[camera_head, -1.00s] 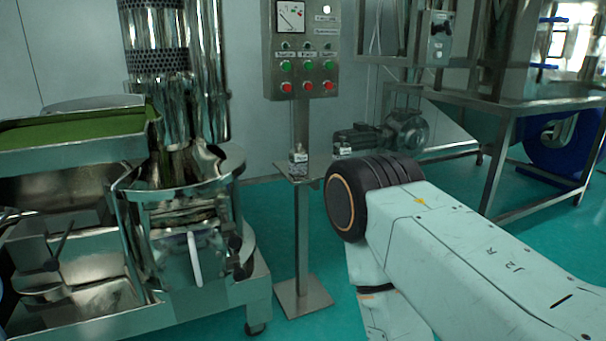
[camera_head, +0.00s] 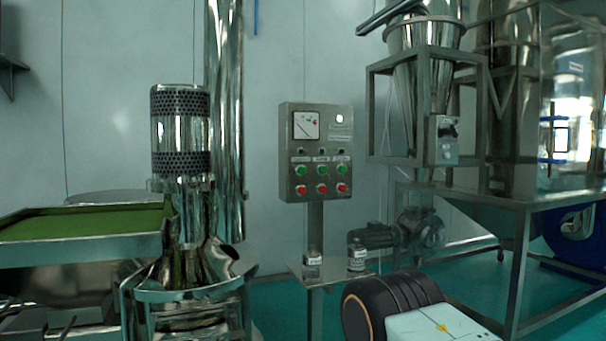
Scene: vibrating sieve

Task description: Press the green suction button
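A grey metal control panel (camera_head: 316,152) stands on a post near the middle of the view. It has a dial at upper left, a row of green buttons (camera_head: 321,170) and a row of red buttons (camera_head: 322,188) below. Small labels sit above the green buttons, but they are too small to read, so I cannot tell which is the suction one. A white and black link of my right arm shows at the bottom right, below and in front of the panel. Neither gripper is in view.
A small shelf (camera_head: 338,281) with two small jars (camera_head: 312,264) juts out below the panel. A steel sieve machine (camera_head: 190,290) with a green-topped tray (camera_head: 85,226) stands at left. A steel frame (camera_head: 525,215) with a hopper and a motor (camera_head: 378,236) stands at right.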

